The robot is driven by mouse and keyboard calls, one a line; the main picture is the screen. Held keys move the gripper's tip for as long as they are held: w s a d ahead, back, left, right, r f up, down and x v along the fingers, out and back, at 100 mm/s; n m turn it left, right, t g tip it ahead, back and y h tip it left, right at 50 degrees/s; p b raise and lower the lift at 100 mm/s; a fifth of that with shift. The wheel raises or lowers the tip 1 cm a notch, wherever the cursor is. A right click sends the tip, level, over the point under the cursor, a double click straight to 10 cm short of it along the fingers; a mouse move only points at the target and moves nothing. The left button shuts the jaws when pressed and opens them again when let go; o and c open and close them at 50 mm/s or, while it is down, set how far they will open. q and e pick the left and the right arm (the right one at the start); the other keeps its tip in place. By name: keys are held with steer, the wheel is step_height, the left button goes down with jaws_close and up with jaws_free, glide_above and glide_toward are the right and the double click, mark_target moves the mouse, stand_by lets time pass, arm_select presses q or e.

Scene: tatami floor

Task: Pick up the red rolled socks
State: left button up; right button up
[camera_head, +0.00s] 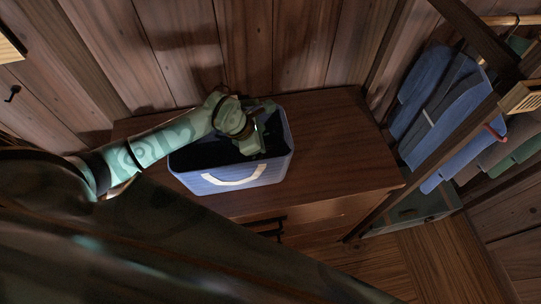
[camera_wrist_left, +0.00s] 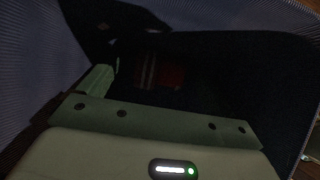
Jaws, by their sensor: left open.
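A dim red shape (camera_wrist_left: 172,75), which looks like the red rolled socks, lies in the dark inside of a blue fabric basket (camera_head: 217,183); its outline is mostly lost in shadow. In the head view the socks are hidden by the basket wall and my arm. My left gripper (camera_head: 257,138) is open and reaches down into the basket from above. In the left wrist view one pale green finger stands at the left, beside and apart from the red shape. My right gripper is in neither view.
The basket, with a pale handle on its front, stands on a brown wooden cabinet (camera_head: 340,150). Its walls (camera_wrist_left: 40,50) surround the left gripper. A rack with blue clothes (camera_head: 440,100) stands at the right. The cabinet top right of the basket is clear.

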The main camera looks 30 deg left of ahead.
mark_target(268, 153)
arm_select(q)
steer(key=f, duration=0.2)
steer(key=d+f, duration=0.1)
steer(key=f, duration=0.1)
steer(key=shift+w, duration=0.2)
steer(key=shift+w+d+f, duration=0.15)
steer(key=shift+f, duration=0.2)
steer(key=c, duration=1.1)
steer(key=shift+o, duration=0.2)
steer(key=shift+r, duration=0.15)
